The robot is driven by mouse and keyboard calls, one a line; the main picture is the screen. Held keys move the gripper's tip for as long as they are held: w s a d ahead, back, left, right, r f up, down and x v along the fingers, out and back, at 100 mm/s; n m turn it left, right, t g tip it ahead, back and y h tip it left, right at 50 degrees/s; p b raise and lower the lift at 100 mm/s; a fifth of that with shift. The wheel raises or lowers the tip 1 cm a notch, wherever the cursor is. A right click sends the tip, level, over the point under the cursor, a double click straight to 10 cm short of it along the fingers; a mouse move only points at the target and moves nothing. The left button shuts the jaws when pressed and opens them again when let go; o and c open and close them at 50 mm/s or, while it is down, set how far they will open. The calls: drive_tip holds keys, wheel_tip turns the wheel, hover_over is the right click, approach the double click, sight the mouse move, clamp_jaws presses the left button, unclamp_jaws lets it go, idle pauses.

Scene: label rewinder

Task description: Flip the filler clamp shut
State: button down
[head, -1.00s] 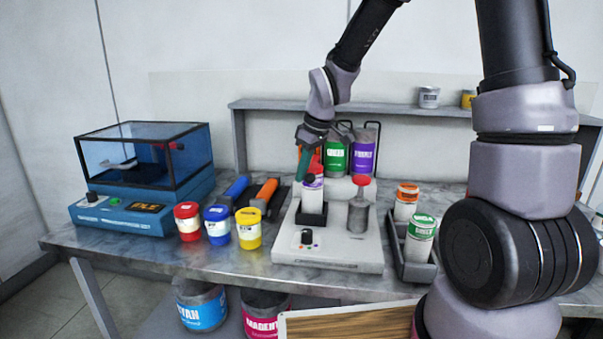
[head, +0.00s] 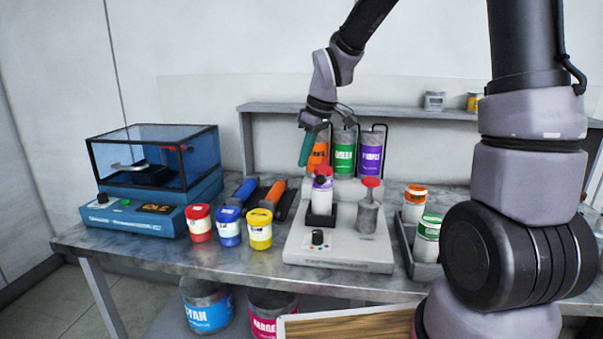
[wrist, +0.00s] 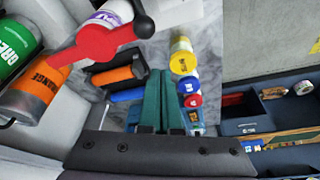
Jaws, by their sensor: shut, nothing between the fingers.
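The filler (head: 340,252) is a pale grey bench machine in the middle of the table. A white bottle with a purple label (head: 320,202) stands upright in its black holder. The filler clamp (head: 325,171) is a red arm with a black ball knob. In the wrist view the red clamp (wrist: 97,45) lies across the bottle's top end, with its knob (wrist: 144,26) past the bottle; whether it presses on the bottle I cannot tell. My gripper (head: 304,163) has teal fingers, shut and empty, above and left of the clamp. The fingers (wrist: 161,90) are apart from it.
Orange, green (head: 344,155) and purple canisters stand behind the filler. Red, blue and yellow jars (head: 260,230) and two rollers are left. A glass-lidded blue machine (head: 150,170) stands far left.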

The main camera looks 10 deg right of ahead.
drive_tip(key=shift+w+v, duration=0.2)
drive_tip(key=shift+v, duration=0.85)
drive_tip(key=shift+w+v, duration=0.25)
drive_tip(key=shift+v, duration=0.8)
drive_tip(key=shift+d, duration=0.15)
drive_tip(key=s+d+r+m+t, duration=0.2)
drive_tip(key=s+d+r+m, duration=0.3)
drive_tip(key=s+d+m, duration=0.2)
drive_tip(key=s+d+r+m+t, duration=0.2)
drive_tip(key=s+d+r+m, duration=0.4)
drive_tip(key=s, duration=0.5)
drive_tip(key=shift+s+d+r+m+t+h, duration=0.25)
drive_tip(key=shift+s+d+m+t+h, duration=0.25)
drive_tip(key=shift+d, duration=0.45)
drive_tip(key=c, duration=1.5)
unclamp_jaws()
drive_tip(key=shift+w, duration=0.2)
drive_tip(key=shift+c, duration=0.2)
